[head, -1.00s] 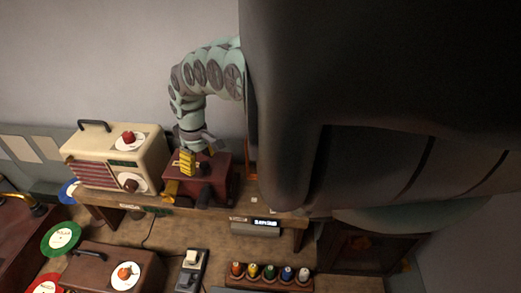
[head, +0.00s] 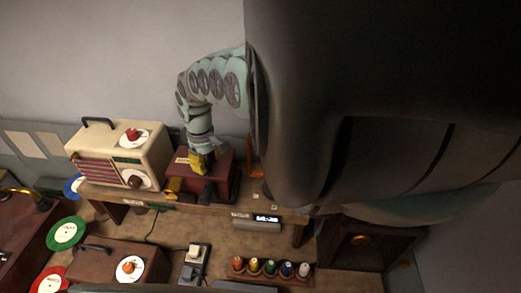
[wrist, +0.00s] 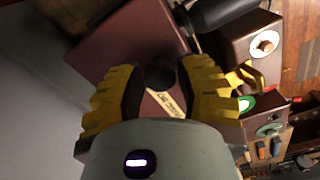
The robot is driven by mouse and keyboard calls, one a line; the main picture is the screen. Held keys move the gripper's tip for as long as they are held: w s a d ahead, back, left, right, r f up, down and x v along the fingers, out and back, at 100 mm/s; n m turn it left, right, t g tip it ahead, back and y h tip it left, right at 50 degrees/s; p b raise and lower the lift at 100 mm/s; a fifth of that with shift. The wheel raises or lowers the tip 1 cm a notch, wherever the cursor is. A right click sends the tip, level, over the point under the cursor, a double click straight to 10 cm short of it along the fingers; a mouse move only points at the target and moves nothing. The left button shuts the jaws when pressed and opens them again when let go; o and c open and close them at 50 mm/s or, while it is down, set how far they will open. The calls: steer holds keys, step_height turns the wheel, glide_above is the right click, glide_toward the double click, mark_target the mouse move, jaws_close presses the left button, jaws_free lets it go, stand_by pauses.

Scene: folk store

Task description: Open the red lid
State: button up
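The dark red box with the red lid (head: 220,165) sits on the wooden shelf, right of the cream radio. In the wrist view the red lid (wrist: 130,45) fills the upper middle, with a pale label and a dark round knob (wrist: 160,75) on it. My gripper (head: 203,162) is over the left part of the lid, pointing down. In the wrist view the yellow fingers of my gripper (wrist: 160,92) are spread to either side of the knob. A gap seems to show, but contact is unclear. The lid looks closed.
The cream radio (head: 105,155) stands close left of the box. A dark cylinder (wrist: 225,12) is beside the box. A rack of coloured knobs (head: 270,268) and a brown record player (head: 100,262) are lower down. The wall is behind.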

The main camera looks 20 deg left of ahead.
jaws_close()
steer(key=shift+w+d+b, duration=0.1)
steer(key=shift+b, duration=0.25)
steer(key=shift+w+r, duration=0.1)
steer(key=shift+r, duration=0.05)
